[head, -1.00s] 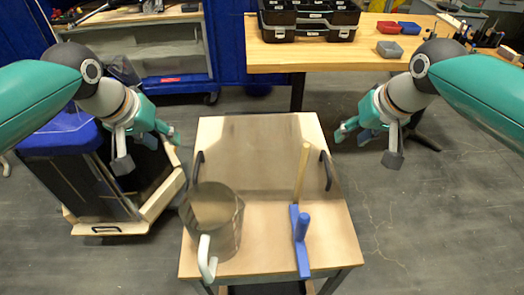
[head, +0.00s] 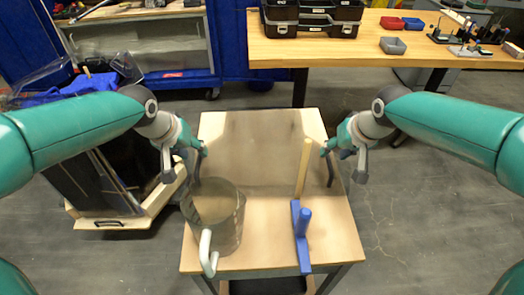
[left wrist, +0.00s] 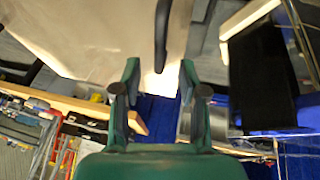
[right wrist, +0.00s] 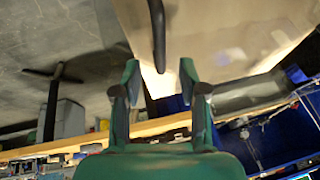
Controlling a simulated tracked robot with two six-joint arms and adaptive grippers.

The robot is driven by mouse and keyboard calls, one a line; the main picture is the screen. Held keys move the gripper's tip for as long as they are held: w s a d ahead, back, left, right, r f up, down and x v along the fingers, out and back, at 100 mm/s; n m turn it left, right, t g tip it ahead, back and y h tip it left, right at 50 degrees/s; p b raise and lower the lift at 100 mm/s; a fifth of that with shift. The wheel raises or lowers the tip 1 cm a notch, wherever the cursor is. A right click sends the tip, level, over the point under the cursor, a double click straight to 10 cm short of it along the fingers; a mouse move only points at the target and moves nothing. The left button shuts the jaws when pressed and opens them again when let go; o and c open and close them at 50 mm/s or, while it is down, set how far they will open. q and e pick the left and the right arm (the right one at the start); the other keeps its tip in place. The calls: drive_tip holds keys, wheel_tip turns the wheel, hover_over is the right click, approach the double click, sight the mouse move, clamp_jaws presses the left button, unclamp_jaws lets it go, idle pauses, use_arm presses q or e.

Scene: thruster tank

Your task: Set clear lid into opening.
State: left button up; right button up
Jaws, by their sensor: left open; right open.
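The clear lid (head: 262,150) is hard to make out against the wooden top, lying flat between two dark upright handles. The left handle (head: 197,167) and the right handle (head: 330,170) stand near the side edges. My left gripper (head: 185,162) is open beside the left handle, which shows just ahead of its fingers in the left wrist view (left wrist: 161,40). My right gripper (head: 343,163) is open beside the right handle, which shows just ahead in the right wrist view (right wrist: 157,40). Neither holds anything. I cannot make out the opening's edges.
A translucent pitcher (head: 222,222) with a white handle stands at the front left of the small wooden table (head: 265,262). A workbench (head: 350,52) stands behind; an open-fronted box (head: 100,190) stands left.

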sight(199, 156)
use_arm(q)
drive_tip(key=shift+x, duration=2.7)
use_arm(e)
drive_tip(key=shift+x, duration=2.65)
use_arm(q)
clamp_jaws()
use_arm(e)
clamp_jaws()
use_arm(q)
drive_tip(key=shift+r, duration=0.1)
